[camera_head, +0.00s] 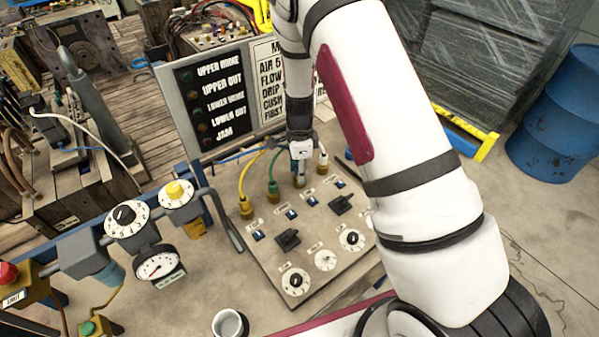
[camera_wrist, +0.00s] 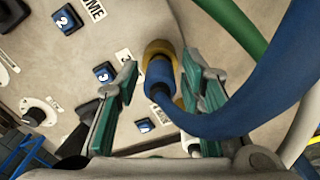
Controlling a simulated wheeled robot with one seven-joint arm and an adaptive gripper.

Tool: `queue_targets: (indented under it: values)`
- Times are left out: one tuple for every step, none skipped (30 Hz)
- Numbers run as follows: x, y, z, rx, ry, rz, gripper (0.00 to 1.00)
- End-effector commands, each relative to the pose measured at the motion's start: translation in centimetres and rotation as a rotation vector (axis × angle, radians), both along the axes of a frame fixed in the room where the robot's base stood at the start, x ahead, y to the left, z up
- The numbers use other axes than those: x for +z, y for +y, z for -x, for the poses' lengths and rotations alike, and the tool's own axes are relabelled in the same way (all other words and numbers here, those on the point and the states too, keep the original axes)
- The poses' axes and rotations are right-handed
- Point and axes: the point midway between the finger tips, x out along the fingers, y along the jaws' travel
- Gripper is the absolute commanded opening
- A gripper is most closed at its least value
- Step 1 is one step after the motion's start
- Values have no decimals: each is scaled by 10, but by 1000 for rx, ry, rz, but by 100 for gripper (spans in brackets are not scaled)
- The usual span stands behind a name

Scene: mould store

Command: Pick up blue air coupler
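The blue air coupler (camera_wrist: 159,72) shows in the wrist view, seated in a round brass-coloured socket (camera_wrist: 158,48) on the panel, with a thick blue hose running off to the right. My gripper (camera_wrist: 160,74) is open, with one green-padded finger on each side of the coupler. A gap shows between the coupler and the left finger; the right finger is closer, and I cannot tell whether it touches. In the head view my gripper (camera_head: 300,168) is low over the row of couplers and hides the blue one.
A yellow hose (camera_head: 243,182) and a green hose (camera_head: 272,172) plug in to the left, a white hose (camera_head: 323,154) to the right. Switches and dials cover the panel (camera_head: 265,262) in front. A sign board (camera_head: 187,108) stands behind. A cup (camera_head: 229,324) is nearer.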

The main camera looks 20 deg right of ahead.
Motion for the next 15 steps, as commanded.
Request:
queue_targets:
  values:
    - [0,0,0,0,0,0,17]
    - [0,0,0,0,0,0,10]
    - [0,0,0,0,0,0,1]
    - [0,0,0,0,0,0,0]
    - [0,0,0,0,0,0,0]
    - [0,0,0,0,0,0,0]
    - [0,0,0,0,0,0,0]
    - [0,0,0,0,0,0,0]
    - [0,0,0,0,0,0,0]
    - [0,0,0,0,0,0,0]
    - [0,0,0,0,0,0,0]
    - [0,0,0,0,0,0,0]
    - [1,0,0,0,0,0,0]
    - [1,0,0,0,0,0,0]
    - [2,0,0,0,-1,0,0]
